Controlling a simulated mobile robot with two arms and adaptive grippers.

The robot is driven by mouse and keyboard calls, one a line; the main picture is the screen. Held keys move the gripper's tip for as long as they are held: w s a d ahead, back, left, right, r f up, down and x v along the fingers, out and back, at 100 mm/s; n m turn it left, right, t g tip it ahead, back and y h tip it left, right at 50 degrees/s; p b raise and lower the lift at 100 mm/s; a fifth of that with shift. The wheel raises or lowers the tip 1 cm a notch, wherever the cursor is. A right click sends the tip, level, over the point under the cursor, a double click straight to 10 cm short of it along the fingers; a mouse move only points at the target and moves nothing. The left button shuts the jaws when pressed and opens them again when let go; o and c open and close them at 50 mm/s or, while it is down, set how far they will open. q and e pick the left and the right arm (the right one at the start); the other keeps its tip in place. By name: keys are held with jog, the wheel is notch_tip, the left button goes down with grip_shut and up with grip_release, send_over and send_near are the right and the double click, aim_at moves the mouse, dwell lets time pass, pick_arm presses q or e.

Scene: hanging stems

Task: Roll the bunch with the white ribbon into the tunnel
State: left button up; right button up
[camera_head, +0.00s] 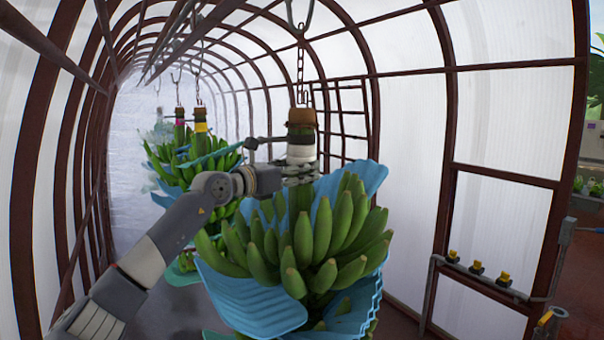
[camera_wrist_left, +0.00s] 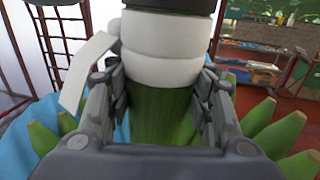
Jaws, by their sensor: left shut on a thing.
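The bunch with the white ribbon (camera_head: 301,153) hangs upright from a chain in the middle of the head view, with green bananas (camera_head: 300,240) and blue padding sheets (camera_head: 245,295) around them. My left gripper (camera_head: 299,172) is shut on its green stem, just below the white ribbon. In the left wrist view the fingers stand on both sides of the stem (camera_wrist_left: 163,112), and the white ribbon (camera_wrist_left: 165,50) shows above with a loose end at the left. The tunnel (camera_head: 140,130) has pale walls and brown hoops and runs back at the left. My right gripper is not in view.
Two other bunches hang deeper in the tunnel, one with a pink ribbon (camera_head: 180,122) and one with a yellow ribbon (camera_head: 201,127). A rail with several yellow-topped fittings (camera_head: 477,267) runs along the right wall. Brown frame posts stand at the right.

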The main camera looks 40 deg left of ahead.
pick_arm(q)
jog(key=shift+s+d+f+g+h, duration=0.1)
jog(key=shift+d+f+g+h, duration=0.25)
jog(key=shift+d, duration=0.2)
jog(key=shift+s+d+r, duration=0.3)
jog(key=shift+s+d, duration=0.05)
jog(key=o, duration=1.4)
jog(key=shift+o, duration=0.4)
jog(key=shift+w+a+f, duration=0.1)
jog(key=shift+w+a, duration=0.1)
jog(key=shift+a, duration=0.25)
jog(key=v, duration=0.6)
jog(key=shift+s, duration=0.7)
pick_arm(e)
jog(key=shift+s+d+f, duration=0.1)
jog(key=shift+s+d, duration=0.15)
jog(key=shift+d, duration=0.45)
